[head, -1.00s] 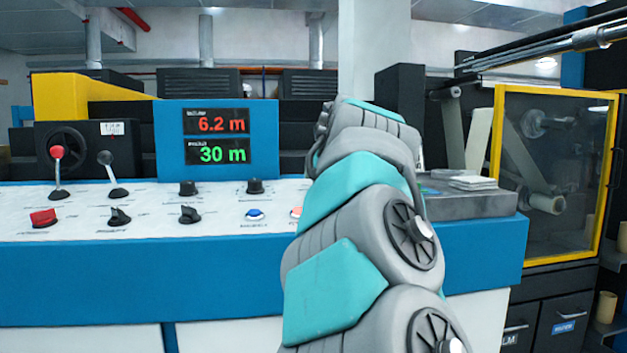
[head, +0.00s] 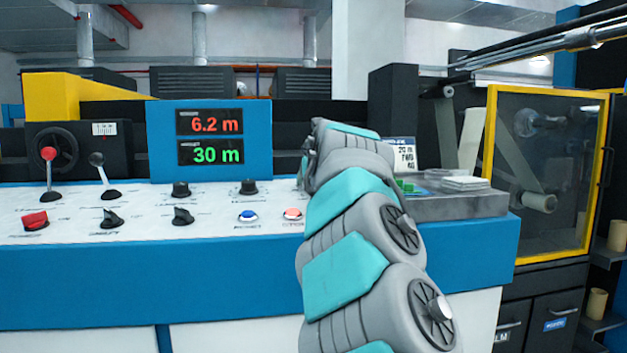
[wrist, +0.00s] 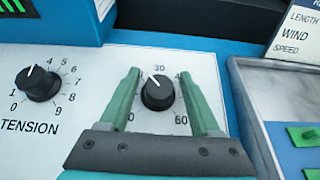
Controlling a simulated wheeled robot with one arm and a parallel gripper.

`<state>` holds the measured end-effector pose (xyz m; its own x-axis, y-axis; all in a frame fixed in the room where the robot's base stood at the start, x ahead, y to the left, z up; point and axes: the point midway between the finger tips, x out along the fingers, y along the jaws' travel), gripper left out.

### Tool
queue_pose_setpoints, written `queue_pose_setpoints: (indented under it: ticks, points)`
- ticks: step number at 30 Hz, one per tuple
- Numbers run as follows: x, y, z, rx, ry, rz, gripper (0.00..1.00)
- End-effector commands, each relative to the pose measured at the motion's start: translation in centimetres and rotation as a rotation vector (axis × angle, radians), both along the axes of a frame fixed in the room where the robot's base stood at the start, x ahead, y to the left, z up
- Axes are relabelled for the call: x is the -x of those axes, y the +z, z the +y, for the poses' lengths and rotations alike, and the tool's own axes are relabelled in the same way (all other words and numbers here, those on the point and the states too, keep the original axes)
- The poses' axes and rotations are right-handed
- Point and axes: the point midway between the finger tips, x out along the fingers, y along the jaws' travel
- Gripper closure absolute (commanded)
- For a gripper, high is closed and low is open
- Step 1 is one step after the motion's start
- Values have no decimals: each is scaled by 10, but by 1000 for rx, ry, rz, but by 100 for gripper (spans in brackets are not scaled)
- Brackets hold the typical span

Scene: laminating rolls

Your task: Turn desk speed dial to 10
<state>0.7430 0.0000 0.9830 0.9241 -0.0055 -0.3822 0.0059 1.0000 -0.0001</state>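The speed dial (wrist: 158,94) is a black knob with a white pointer line in the wrist view, on a white panel. Its pointer tilts up and left, just left of the 30 mark; a 60 shows at lower right. Its name is hidden by my gripper. My gripper (wrist: 159,73) is open, with one green finger on each side of the dial and gaps between. In the head view, my arm hides most of the gripper.
The TENSION dial (wrist: 41,83) sits left of the speed dial. A display (head: 210,137) reads 6.2 m and 30 m.

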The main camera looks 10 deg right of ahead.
Motion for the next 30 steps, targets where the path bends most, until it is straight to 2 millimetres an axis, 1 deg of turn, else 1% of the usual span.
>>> queue_pose_setpoints:
  ticks: [1,2,16,25,30]
  points:
    - [0,0,0,0,0,0,43]
    - [0,0,0,0,0,0,46]
    - [0,0,0,0,0,0,99]
    - [0,0,0,1,8,0,100]
    - [0,-1,-1,7,53,0,100]
